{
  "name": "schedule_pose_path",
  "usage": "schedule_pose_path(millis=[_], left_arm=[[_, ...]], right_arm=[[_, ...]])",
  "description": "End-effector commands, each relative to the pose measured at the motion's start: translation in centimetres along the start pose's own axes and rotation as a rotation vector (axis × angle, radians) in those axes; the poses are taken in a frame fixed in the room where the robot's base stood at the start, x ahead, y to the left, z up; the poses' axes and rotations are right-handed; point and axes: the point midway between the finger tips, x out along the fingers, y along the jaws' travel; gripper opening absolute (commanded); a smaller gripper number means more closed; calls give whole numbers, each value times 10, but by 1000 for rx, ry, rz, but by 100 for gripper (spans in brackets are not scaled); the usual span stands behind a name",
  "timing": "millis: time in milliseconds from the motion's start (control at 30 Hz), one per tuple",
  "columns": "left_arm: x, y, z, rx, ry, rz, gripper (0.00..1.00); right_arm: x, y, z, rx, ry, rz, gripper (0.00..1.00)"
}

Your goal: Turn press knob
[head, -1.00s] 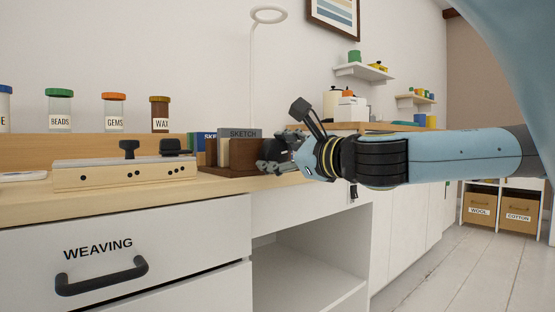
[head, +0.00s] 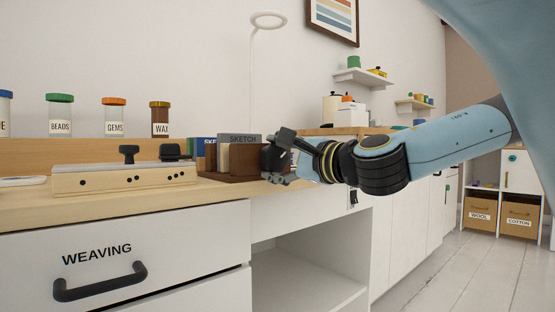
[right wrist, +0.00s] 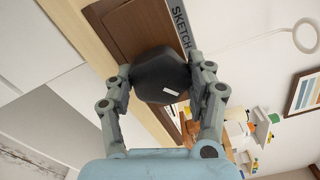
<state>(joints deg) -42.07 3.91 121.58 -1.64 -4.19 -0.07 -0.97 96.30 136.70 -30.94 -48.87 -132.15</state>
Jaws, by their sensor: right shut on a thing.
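The press knob (right wrist: 158,72) is a dark, many-sided knob with a short white mark on its face. It sits against a brown wooden body (right wrist: 122,28), which also shows in the head view (head: 243,161) at the desk's edge. My right gripper (right wrist: 160,80) is shut on the knob, with one finger on each side of it in the right wrist view. In the head view, my right gripper (head: 273,164) is at the right end of the brown body and partly hides the knob. My left gripper is not in view.
A grey book marked SKETCH (head: 239,139) stands behind the brown body. A long wooden box (head: 125,178) with black knobs lies to the left on the desk (head: 30,205). Labelled jars stand at the back. A drawer marked WEAVING (head: 100,272) is below.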

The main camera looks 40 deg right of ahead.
Motion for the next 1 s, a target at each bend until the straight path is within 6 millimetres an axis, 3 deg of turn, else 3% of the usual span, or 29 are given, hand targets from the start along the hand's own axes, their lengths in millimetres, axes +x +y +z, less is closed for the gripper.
schedule_pose_path(millis=[533,567,700,733,1000], left_arm=[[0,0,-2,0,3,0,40],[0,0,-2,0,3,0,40],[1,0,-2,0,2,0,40],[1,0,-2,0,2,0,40],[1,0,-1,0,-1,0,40]], right_arm=[[0,0,0,-25,0,1,23],[0,0,0,-24,0,1,57],[0,0,0,-24,0,1,76],[0,0,0,-24,0,1,80],[0,0,0,-24,0,0,80]])
